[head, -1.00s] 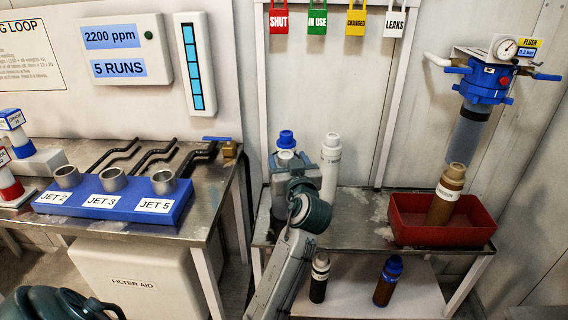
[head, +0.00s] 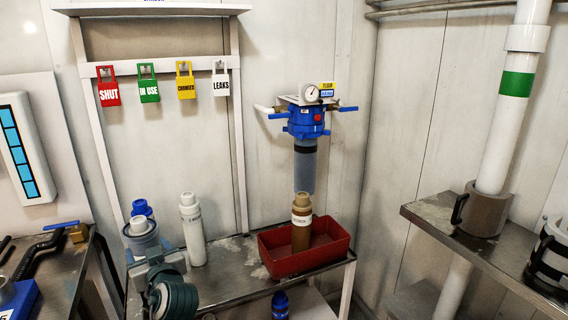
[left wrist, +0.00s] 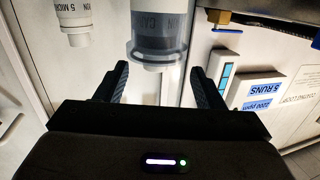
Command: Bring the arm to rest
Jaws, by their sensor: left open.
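My left gripper (head: 150,264) shows low in the head view, in front of a clear canister with a white cartridge top (head: 142,232) on the metal bench. In the left wrist view my left gripper (left wrist: 157,78) has its two dark fingers spread apart. The clear canister (left wrist: 160,45) stands beyond the gap between them, upside down in that picture, with nothing gripped. The left arm's lower links are mostly out of the head view. My right gripper is in neither view.
A white cartridge (head: 193,230) stands right of the canister. A red tray (head: 310,258) holds a brown cartridge (head: 301,225) under a blue filter head (head: 305,120). A second bench (head: 520,262) with a white pipe (head: 508,110) stands at right.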

